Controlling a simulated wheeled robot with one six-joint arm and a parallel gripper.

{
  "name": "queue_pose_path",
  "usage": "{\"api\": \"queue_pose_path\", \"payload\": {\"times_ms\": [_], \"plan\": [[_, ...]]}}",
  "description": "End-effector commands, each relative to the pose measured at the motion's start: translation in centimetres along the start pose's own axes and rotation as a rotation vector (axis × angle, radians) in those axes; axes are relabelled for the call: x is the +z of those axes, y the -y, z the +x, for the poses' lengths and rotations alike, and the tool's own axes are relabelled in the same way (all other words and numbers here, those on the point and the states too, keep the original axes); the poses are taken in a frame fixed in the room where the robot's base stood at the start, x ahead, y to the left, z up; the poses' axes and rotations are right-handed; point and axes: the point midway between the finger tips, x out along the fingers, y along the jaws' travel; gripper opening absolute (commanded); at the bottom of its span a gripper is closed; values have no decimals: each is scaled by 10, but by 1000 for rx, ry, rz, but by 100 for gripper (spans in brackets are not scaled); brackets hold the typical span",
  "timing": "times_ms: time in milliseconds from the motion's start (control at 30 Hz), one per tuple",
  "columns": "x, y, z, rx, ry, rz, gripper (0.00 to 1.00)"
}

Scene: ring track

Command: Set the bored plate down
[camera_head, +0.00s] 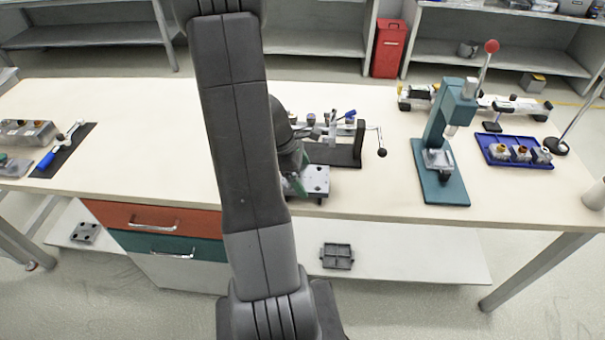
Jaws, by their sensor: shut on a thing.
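The bored plate (317,179) is a light grey block with dark holes. It shows just right of my arm, over the front part of the bench top. My gripper (297,178) is shut on its left side; my arm hides much of the gripper and the plate's left end. I cannot tell whether the plate touches the bench top. A black fixture with a crank handle (345,155) stands just behind the plate.
On the bench, a teal press (441,150) and a blue tray (514,151) of small parts stand to the right. A black mat (63,152) with tools lies at the left. Bare bench top (150,140) lies left of my arm. Below are drawers (152,219) and a grey divided tray (337,256).

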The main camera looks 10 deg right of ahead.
Motion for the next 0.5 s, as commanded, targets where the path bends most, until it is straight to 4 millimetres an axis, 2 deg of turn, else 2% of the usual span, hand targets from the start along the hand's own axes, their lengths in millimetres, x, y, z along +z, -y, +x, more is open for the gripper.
{"api": "queue_pose_path", "payload": {"times_ms": [267, 300, 333, 500], "plan": [[-1, -1, 3, 2, 0, 0, 44], [-1, 0, 2, 1, 0, 0, 96], [-1, 0, 2, 1, 0, 0, 100], [-1, 0, 2, 1, 0, 0, 100]]}}
